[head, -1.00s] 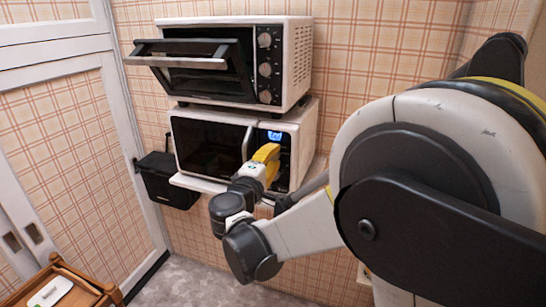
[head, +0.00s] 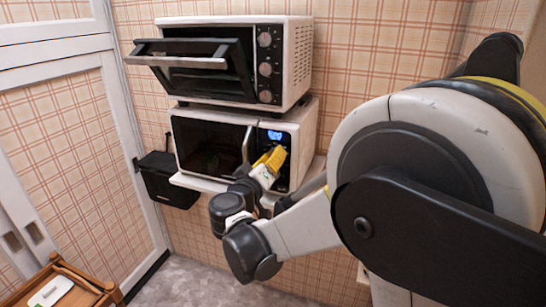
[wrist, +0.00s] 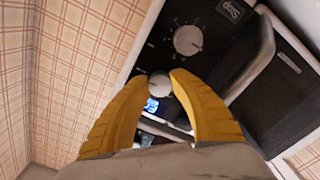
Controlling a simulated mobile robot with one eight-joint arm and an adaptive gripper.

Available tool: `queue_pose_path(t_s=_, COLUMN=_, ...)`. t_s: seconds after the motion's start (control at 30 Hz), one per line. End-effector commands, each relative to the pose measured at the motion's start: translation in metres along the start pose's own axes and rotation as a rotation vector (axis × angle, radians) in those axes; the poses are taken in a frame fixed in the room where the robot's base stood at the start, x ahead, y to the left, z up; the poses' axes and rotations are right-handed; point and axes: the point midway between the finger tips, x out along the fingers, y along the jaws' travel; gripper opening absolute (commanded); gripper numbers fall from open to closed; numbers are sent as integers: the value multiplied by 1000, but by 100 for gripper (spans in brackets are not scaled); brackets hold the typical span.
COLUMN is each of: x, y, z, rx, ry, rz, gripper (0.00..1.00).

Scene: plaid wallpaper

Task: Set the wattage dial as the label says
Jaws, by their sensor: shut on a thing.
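The white microwave (head: 308,145) stands on a shelf, with a dark control panel and a lit blue display (head: 274,135) at its upper right. In the wrist view, the panel looks turned over, with a small pale knob (wrist: 159,84) beside the blue display (wrist: 151,105). A larger pale dial with tick marks (wrist: 188,40) sits farther along the panel. My gripper (wrist: 159,77) has its yellow fingers on both sides of the small knob, shut on it. In the head view, my gripper (head: 271,160) hides part of the panel. No wattage figures are readable.
A toaster oven (head: 297,62) with a partly open door (head: 180,62) sits above the microwave. The microwave's handle (head: 246,145) is left of my gripper. A black bin (head: 168,180) hangs at left; a wooden stand (head: 85,285) holds a white item (head: 50,291).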

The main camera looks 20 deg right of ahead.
Motion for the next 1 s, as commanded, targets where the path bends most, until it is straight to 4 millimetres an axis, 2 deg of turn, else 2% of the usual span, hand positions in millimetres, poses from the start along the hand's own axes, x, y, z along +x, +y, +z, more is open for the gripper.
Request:
queue_pose_path(t_s=0.33, x=0, y=0, z=1, rx=119, ry=-3, rz=0, gripper=0)
queue_pose_path(t_s=0.83, x=0, y=0, z=2, rx=134, ry=-4, rz=0, gripper=0)
queue_pose_path(t_s=0.87, x=0, y=0, z=2, rx=134, ry=-4, rz=0, gripper=35)
queue_pose_path(t_s=0.9, x=0, y=0, z=2, rx=134, ry=-3, rz=0, gripper=48)
queue_pose_path(t_s=0.93, x=0, y=0, z=2, rx=134, ry=-3, rz=0, gripper=51)
queue_pose_path(t_s=1.0, x=0, y=0, z=1, rx=133, ry=-3, rz=0, gripper=51)
